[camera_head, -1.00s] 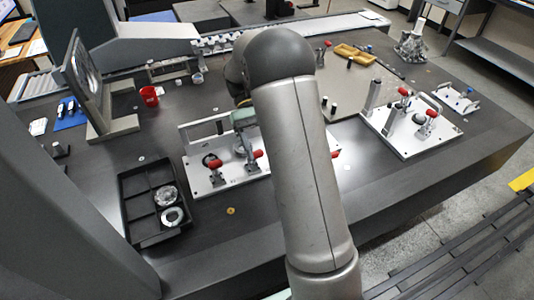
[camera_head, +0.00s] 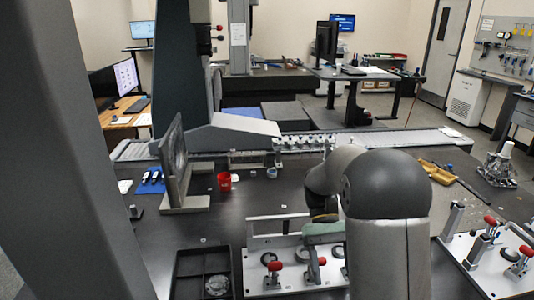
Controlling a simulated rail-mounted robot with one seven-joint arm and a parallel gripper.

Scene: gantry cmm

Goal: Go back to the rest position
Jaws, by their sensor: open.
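My arm rises from the lower right of the head view and bends away at its grey elbow. My gripper (camera_head: 322,232) shows only in part beyond the arm, as a grey-green body over the near fixture plate (camera_head: 254,276). Its fingertips are hidden or too small to make out, and nothing is seen held in it. The fixture plate carries red-handled clamps (camera_head: 275,266) and an upright frame at its back. The arm covers the plate's right part.
A black divided tray (camera_head: 181,284) holding a round metal part lies left of the plate. A red cup (camera_head: 224,181), a tilted panel on a stand (camera_head: 186,204) and a conveyor (camera_head: 420,138) stand farther back. A second clamp fixture (camera_head: 492,255) is at right.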

